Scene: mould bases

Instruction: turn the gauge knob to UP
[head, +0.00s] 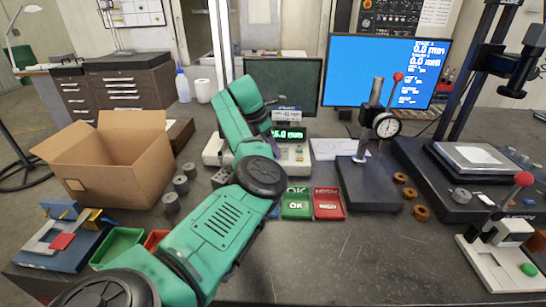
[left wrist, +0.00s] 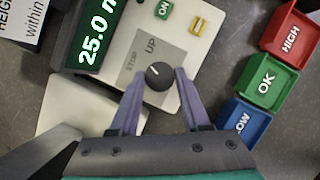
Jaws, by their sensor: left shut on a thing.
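The gauge unit (head: 293,154) is a pale box with a green-lit display, behind my left arm in the head view. Its dark round knob (left wrist: 158,76) shows in the left wrist view on a grey plate (left wrist: 165,50) marked STOP and UP. A small light mark is on the knob; I cannot tell surely which label it points at. My left gripper (left wrist: 160,71) is shut on the knob, with one finger on each side. The display (left wrist: 98,32) reads 25.0. My right gripper is not in view.
Blue LOW, green OK (head: 297,205) and red HIGH (head: 328,204) bins stand beside the unit. A dial gauge stand (head: 368,180) is right of them. An open cardboard box (head: 110,165) is at left.

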